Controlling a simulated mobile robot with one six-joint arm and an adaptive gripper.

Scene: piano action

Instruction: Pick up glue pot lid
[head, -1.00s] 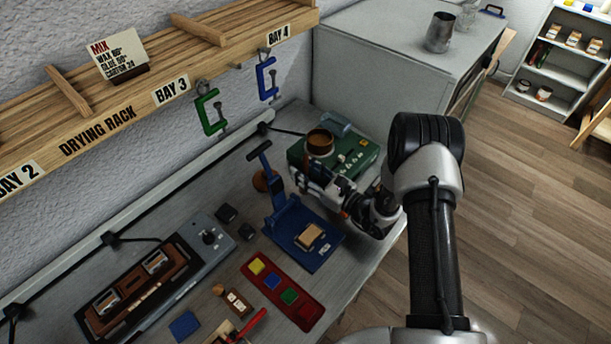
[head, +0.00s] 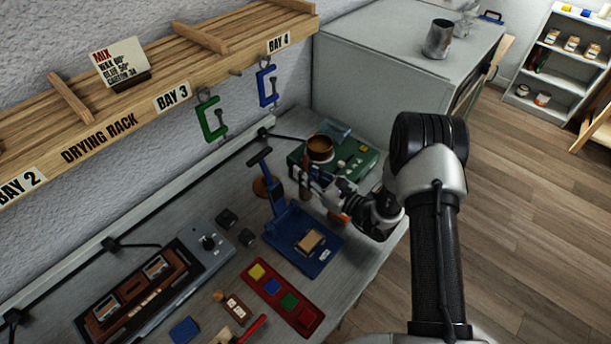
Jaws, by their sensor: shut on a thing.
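My gripper (head: 306,180) is beside the front left of the green glue heater (head: 357,161). It is shut on a small brown piece, which I take to be the glue pot lid (head: 304,192); the fingers and wrist hide much of it. The brown glue pot (head: 320,147) sits upright on the heater, just behind my gripper, with its round top showing. A brown round thing (head: 262,186) lies on the bench behind the blue press, left of my gripper; the press partly covers it.
The blue press (head: 290,222) with its upright lever stands close in front of my gripper. A red tray (head: 283,299) with coloured squares and a grey device (head: 205,244) lie nearer. Clamps (head: 211,118) hang from the drying rack (head: 120,122). A grey cabinet (head: 380,75) stands behind.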

